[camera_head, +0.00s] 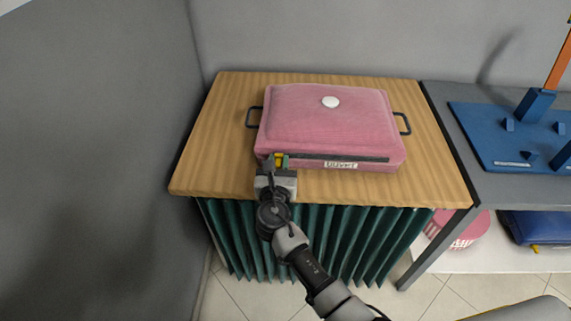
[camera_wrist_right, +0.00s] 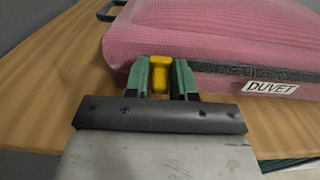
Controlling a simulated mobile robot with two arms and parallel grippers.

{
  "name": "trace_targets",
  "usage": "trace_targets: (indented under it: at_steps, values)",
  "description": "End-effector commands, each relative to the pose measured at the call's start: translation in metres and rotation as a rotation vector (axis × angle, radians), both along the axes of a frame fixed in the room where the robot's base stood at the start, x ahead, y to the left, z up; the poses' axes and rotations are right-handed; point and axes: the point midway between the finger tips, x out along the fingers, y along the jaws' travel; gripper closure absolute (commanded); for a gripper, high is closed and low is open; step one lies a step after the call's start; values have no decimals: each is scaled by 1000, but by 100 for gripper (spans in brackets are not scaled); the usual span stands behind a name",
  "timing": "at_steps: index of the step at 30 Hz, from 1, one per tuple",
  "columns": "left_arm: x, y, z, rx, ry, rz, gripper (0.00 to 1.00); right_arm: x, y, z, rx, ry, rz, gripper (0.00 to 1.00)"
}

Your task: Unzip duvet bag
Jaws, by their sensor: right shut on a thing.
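The pink duvet bag (camera_head: 325,125) lies flat on the wooden table, with a dark handle on each side and a white round spot on top. A dark zip strip (camera_head: 368,158) runs along its front side, above a white label reading DUVET (camera_head: 341,164). My right gripper (camera_head: 276,161) is at the left end of the zip. In the right wrist view its green fingers (camera_wrist_right: 161,80) are shut on the yellow zip pull (camera_wrist_right: 160,75), and the label (camera_wrist_right: 271,87) is to the right. My left gripper is not in view.
The wooden table (camera_head: 230,115) has bare room left of the bag and along its front edge. A green pleated curtain (camera_head: 340,235) hangs below. A grey table with a blue board (camera_head: 515,135) adjoins at right, with a pink basket (camera_head: 462,232) beneath. Grey walls stand behind and left.

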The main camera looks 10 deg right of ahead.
Motion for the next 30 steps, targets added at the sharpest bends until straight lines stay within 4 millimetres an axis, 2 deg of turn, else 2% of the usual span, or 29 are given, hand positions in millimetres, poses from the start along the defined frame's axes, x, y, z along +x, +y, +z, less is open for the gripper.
trace_targets:
  at_steps: [6, 7, 10, 20, 23, 30]
  values:
    - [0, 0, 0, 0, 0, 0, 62, 0, 0, 0, 0, 1, 1, 100]
    - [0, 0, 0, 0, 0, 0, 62, 0, 0, 0, 0, 1, 0, 72]
    - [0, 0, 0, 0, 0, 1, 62, 0, 0, 0, 0, 1, 0, 57]
    - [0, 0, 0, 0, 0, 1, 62, -4, 0, -1, 1, 1, 0, 57]
    - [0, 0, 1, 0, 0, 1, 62, -15, 3, -1, 2, 3, 0, 57]
    - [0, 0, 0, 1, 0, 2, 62, -62, 15, -2, 2, 3, 2, 57]
